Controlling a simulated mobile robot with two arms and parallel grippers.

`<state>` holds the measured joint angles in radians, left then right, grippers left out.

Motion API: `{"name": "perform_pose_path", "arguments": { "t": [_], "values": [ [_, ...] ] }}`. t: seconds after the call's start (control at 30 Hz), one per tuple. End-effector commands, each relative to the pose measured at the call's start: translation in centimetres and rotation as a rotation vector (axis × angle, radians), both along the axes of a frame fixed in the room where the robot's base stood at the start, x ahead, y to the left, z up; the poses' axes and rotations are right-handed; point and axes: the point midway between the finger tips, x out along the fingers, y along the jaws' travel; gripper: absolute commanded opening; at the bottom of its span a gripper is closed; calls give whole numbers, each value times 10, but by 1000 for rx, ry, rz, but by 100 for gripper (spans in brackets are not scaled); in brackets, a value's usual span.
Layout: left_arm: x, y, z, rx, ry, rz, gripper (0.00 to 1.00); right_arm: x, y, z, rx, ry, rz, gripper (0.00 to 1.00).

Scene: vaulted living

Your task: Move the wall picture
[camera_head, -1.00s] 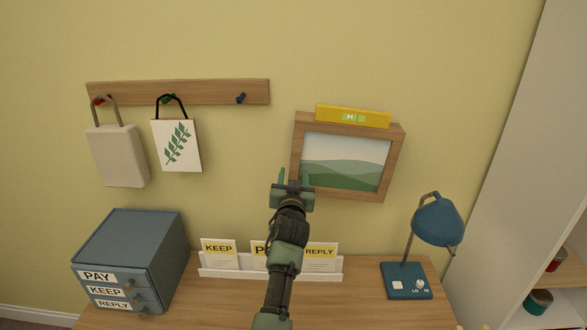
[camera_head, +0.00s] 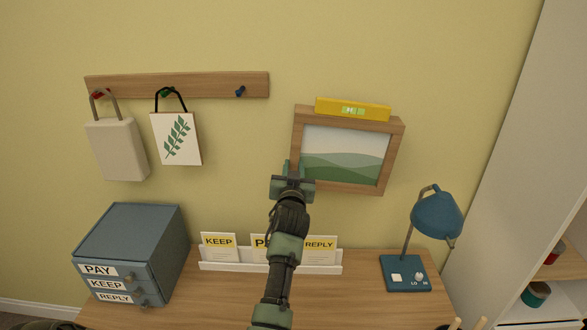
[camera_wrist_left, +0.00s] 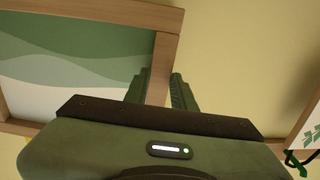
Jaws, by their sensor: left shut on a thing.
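The wall picture (camera_head: 343,155), a green hill landscape in a wooden frame, is on the yellow wall at the right. It looks slightly lower on its right side. A yellow spirit level (camera_head: 353,109) with a lit green window lies along its top edge. My left gripper (camera_head: 293,169) is at the lower part of the frame's left side. In the left wrist view its fingers (camera_wrist_left: 163,82) are on either side of the wooden frame bar (camera_wrist_left: 162,60), shut on it. My right gripper is not in view.
A peg rail (camera_head: 180,85) with two hanging bags is left of the picture. Below, the desk (camera_head: 205,296) bears a blue drawer unit (camera_head: 128,250), a white letter rack (camera_head: 270,267) with cards and a blue lamp (camera_head: 436,215). A shelf unit (camera_head: 520,180) stands at the right.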

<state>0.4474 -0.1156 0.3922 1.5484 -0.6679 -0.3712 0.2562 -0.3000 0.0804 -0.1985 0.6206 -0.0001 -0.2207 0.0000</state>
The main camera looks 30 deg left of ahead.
Motion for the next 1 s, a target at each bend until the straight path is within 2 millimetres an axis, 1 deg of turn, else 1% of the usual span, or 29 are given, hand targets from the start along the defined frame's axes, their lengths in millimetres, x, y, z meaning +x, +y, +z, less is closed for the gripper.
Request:
{"name": "perform_pose_path", "arguments": {
  "t": [0.1,0.2,0.73,1.0],
  "values": [
    [0,1,-1,1,3,1,0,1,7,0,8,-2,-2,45],
    [0,1,-1,1,3,1,0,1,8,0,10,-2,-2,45],
    [0,1,-1,0,3,1,0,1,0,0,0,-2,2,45],
    [0,1,-2,-2,2,1,0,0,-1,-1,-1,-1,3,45]
  ]
}}
